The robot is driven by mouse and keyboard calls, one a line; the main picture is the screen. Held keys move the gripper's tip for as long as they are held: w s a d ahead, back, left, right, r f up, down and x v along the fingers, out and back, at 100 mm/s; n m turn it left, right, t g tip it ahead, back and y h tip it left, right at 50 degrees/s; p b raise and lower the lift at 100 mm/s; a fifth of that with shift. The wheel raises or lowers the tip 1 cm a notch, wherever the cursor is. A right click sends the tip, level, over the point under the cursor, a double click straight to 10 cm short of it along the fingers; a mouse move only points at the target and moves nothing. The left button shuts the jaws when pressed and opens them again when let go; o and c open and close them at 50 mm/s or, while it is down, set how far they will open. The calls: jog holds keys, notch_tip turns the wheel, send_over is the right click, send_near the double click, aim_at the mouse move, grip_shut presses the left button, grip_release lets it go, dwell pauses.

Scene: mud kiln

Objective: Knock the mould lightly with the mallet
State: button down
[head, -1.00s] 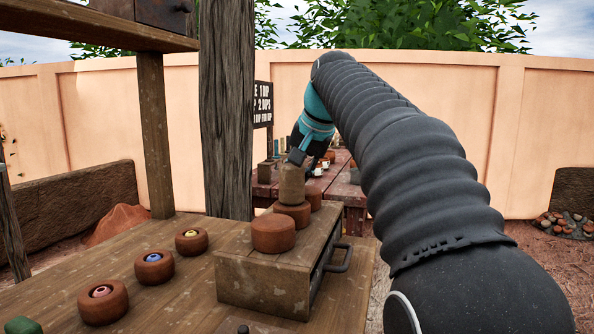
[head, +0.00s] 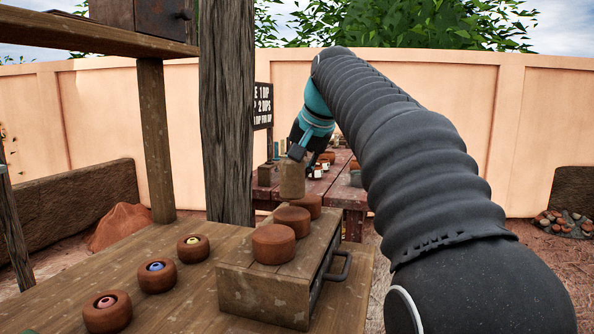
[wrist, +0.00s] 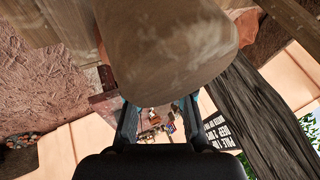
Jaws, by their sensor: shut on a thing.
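My gripper (head: 300,150) is shut on the mallet, whose pale wooden head (head: 292,180) hangs below it. The head fills the top of the wrist view (wrist: 175,50), with my gripper's fingers (wrist: 158,108) below it in the picture. In the head view the mallet head is just above a row of three round reddish clay moulds on a wooden box: a near one (head: 273,244), a middle one (head: 293,220) and a far one (head: 309,205). A small gap shows between the mallet head and the middle mould. I cannot tell which mould is meant.
The box (head: 265,296) has a dark handle (head: 340,267) and stands on a wooden bench (head: 190,299). Several clay rings with coloured centres (head: 157,277) lie to its left. A thick post (head: 228,120) stands behind the bench. A reddish table (head: 345,196) is farther back.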

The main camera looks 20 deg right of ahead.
jog(key=shift+r, duration=0.1)
notch_tip(320, 180, up, 2)
jog(key=shift+r+p, duration=0.1)
jog(key=shift+p, duration=0.95)
jog(key=shift+r, duration=0.85)
